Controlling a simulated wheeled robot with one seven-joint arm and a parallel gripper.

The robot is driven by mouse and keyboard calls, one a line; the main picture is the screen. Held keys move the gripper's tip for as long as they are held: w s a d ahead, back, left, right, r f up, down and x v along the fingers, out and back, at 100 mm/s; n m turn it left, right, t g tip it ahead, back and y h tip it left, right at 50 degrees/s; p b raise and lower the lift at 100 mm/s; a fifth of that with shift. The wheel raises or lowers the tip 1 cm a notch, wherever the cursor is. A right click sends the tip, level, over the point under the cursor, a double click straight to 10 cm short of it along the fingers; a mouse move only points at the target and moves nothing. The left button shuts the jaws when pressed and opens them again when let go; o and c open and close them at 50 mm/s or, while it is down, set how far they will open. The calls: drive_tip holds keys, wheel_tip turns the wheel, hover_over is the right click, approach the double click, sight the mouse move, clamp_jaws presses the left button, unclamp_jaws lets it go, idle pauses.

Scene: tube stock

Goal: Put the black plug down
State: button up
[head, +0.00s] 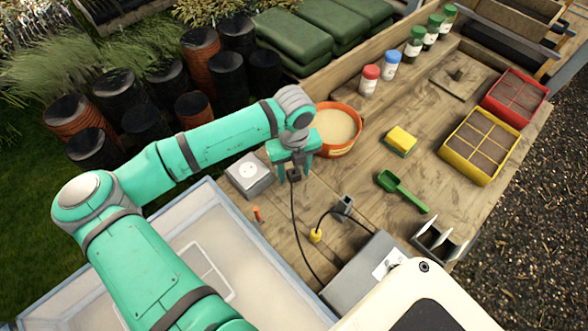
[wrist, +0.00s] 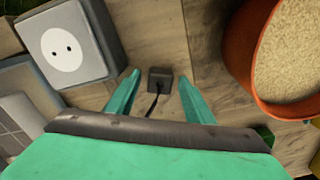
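The black plug (head: 293,175) appears to rest on the wooden bench (head: 300,220), with its black cable running toward a grey box (head: 350,285) at the front. My gripper (head: 294,172) is over it with its fingers apart. In the wrist view, the plug (wrist: 160,78) lies between and slightly beyond the fingertips (wrist: 158,84), with bare wood visible on both sides of it. The gripper is open and empty. A grey socket box (head: 250,175) with a white round face stands to the left of the plug; it also shows in the wrist view (wrist: 65,45).
An orange tub of grain-like material (head: 337,130) stands close right of my gripper. A yellow plug (head: 316,236), grey holder (head: 343,207), green scoop (head: 400,188) and sponge (head: 401,139) lie farther right. Bare wood separates them. A pale tray (head: 190,215) is at left.

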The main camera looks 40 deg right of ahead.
sight(294, 172)
drive_tip(key=shift+r, duration=0.1)
wheel_tip(294, 172, up, 13)
idle(0.7)
idle(0.5)
